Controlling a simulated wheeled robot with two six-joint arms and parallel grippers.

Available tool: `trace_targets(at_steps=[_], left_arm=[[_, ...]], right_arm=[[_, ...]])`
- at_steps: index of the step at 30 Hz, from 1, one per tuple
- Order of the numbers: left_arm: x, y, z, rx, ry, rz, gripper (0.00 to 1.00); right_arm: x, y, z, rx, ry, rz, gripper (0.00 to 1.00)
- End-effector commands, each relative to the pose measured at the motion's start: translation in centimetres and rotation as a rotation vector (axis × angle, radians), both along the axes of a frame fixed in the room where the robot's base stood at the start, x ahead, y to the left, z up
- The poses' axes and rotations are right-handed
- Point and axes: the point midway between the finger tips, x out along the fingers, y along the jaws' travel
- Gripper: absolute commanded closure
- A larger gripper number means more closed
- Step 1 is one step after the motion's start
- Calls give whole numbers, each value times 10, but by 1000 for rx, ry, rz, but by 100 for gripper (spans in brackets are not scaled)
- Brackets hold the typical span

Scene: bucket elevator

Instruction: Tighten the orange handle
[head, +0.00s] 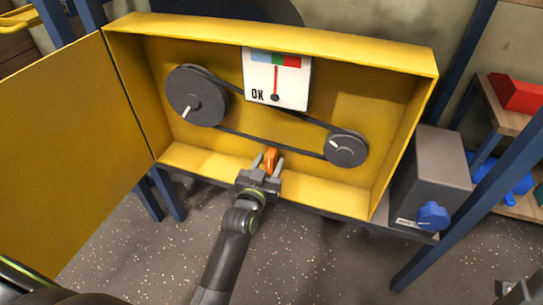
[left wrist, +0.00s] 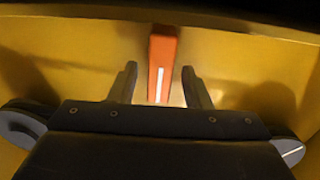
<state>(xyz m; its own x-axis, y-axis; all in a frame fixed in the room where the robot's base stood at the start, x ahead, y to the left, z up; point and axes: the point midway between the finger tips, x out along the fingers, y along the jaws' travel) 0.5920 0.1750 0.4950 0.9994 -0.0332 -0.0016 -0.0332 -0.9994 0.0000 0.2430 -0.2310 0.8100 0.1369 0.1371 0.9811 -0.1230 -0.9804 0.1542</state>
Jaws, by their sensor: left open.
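The orange handle (head: 270,158) sits low in the yellow housing, below the belt. In the left wrist view the handle (left wrist: 162,62) is upright with a white stripe. My left gripper (head: 268,163) is open at the handle, one finger on each side. In the left wrist view its fingers (left wrist: 163,90) flank the handle with gaps on both sides. A dark belt (head: 268,143) runs around a large left pulley (head: 197,96) and a smaller right pulley (head: 345,149). The gauge (head: 277,80) has its red needle pointing nearly straight up.
The housing's yellow door (head: 70,150) stands open on the left. A grey box (head: 430,175) with a blue knob (head: 433,216) is on the right. Blue posts (head: 465,200) stand at the right.

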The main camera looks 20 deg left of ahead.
Motion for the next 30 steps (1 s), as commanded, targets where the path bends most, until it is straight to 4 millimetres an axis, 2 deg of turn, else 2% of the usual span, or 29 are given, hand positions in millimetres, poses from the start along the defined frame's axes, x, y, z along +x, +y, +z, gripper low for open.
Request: trace_targets(at_steps=[10,20,30], left_arm=[[0,0,0,0,0,0,58],[0,0,0,0,0,0,100],[0,0,1,-51,2,-1,100]], right_arm=[[0,-1,-1,3,3,0,16],[0,-1,-2,4,5,-1,16],[0,0,3,-2,8,-6,16]])
